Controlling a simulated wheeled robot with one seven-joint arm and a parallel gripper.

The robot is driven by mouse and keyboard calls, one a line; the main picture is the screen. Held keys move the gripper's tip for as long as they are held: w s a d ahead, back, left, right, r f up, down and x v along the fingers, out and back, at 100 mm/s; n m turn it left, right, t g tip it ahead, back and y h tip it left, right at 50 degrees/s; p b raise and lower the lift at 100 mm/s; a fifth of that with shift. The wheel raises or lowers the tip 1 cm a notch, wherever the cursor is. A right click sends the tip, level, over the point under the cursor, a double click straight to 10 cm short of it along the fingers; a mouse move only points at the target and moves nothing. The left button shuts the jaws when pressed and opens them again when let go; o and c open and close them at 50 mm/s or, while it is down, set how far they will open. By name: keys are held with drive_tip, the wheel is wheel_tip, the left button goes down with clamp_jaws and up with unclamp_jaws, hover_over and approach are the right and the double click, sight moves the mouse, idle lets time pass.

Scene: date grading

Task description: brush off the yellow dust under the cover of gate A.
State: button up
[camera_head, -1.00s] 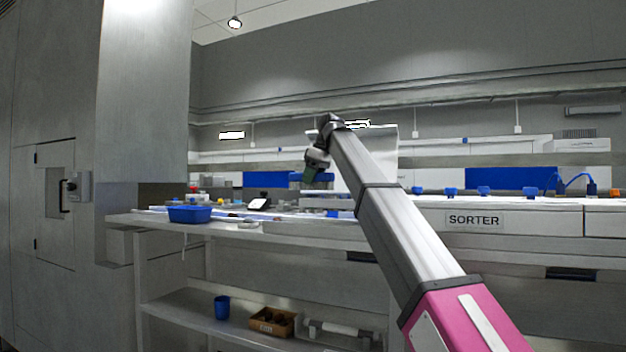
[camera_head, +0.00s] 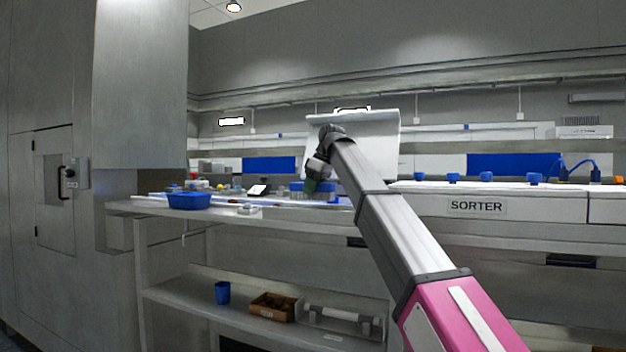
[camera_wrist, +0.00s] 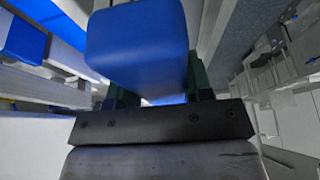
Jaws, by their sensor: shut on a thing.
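My gripper (camera_head: 316,182) hangs over the sorter bench at the end of my arm, in front of a raised pale cover (camera_head: 378,135). In the wrist view its dark green fingers (camera_wrist: 155,95) are shut on a blue block-like handle (camera_wrist: 138,40). I cannot tell from this view whether it belongs to a brush, and no bristles show. The cover stands upright with a handle on its top edge. My arm hides part of it and the spot below. No yellow dust shows, and no gate A label can be read.
A blue tray (camera_head: 190,202) and several small items sit on the bench to the left. Blue knobs line the top of the sorter (camera_head: 476,206) at right. A blue cup (camera_head: 222,292) and a brown box (camera_head: 272,306) stand on the lower shelf. A grey cabinet stands at far left.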

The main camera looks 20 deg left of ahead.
drive_tip(key=shift+f, duration=2.4)
drive_tip(key=shift+f, duration=0.6)
drive_tip(key=shift+s+d+r, duration=0.1)
drive_tip(key=shift+s+d, duration=0.05)
drive_tip(key=shift+d, duration=1.2)
drive_tip(key=shift+s+d+f, duration=0.1)
drive_tip(key=shift+d, duration=0.85)
drive_tip(key=shift+s+d+f, duration=0.1)
drive_tip(key=shift+d, duration=0.8)
drive_tip(key=shift+s+d, duration=0.15)
drive_tip(key=shift+d, duration=0.8)
drive_tip(key=shift+s+d, duration=0.1)
drive_tip(key=shift+d, duration=0.85)
drive_tip(key=shift+a+r, duration=0.1)
drive_tip(key=shift+w+a+r, duration=0.15)
drive_tip(key=shift+w+a, duration=0.05)
drive_tip(key=shift+a, duration=0.35)
